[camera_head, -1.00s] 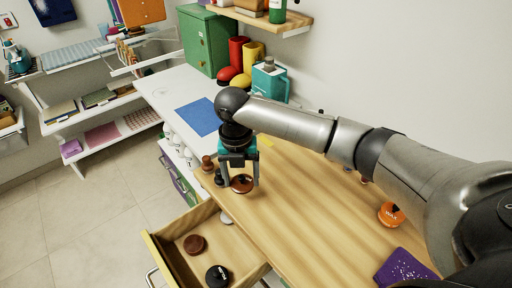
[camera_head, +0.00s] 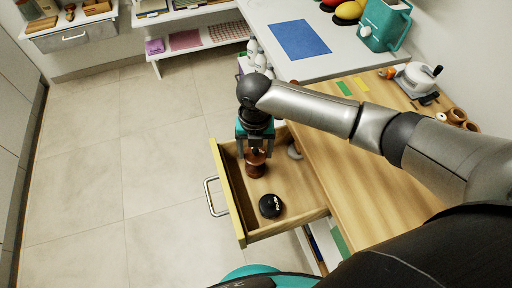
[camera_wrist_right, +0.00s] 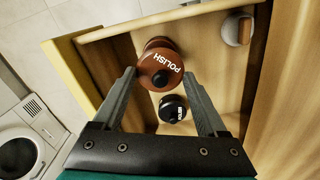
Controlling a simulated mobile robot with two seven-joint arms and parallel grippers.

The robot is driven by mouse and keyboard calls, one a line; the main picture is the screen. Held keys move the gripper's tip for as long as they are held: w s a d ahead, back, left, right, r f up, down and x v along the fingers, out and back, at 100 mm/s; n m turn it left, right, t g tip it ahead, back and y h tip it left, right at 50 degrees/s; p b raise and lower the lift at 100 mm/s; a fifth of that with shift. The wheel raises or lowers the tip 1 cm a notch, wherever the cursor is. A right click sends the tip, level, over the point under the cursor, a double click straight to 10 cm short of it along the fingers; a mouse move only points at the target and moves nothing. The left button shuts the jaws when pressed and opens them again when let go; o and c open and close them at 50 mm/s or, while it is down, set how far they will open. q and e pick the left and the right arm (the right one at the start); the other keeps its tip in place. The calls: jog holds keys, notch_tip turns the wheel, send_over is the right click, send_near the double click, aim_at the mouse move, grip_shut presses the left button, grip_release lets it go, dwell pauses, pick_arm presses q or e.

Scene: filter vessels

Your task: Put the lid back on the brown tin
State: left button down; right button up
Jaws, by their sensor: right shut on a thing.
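The brown lid (camera_wrist_right: 171,59), marked POLISH and with a dark knob, is between the fingertips of my right gripper (camera_wrist_right: 159,73). In the head view my right gripper (camera_head: 255,151) points down into the open drawer, shut on the lid. The brown tin (camera_head: 255,171) stands in the drawer directly below the lid. In the wrist view the tin's side (camera_wrist_right: 158,43) shows just behind the lid. The lid lies over the tin's top; whether it is fully seated I cannot tell. My left gripper is not in view.
A black tin (camera_head: 270,206) stands nearby in the open drawer (camera_head: 292,228); it also shows in the wrist view (camera_wrist_right: 172,108). A small grey-white object (camera_head: 294,152) lies by the drawer's right side. The wooden counter (camera_head: 345,180) is on the right, open floor on the left.

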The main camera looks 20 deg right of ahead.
notch_tip(320, 180, down, 3)
jog(key=b, duration=0.3)
jog(key=shift+f, duration=0.15)
jog(key=shift+f+b, duration=0.35)
jog(key=shift+f, duration=0.5)
jog(key=shift+r+p, duration=0.1)
jog(key=shift+p, duration=0.6)
dwell(0.3)
jog(key=shift+f, duration=0.2)
dwell(1.0)
jog(key=shift+p, duration=0.55)
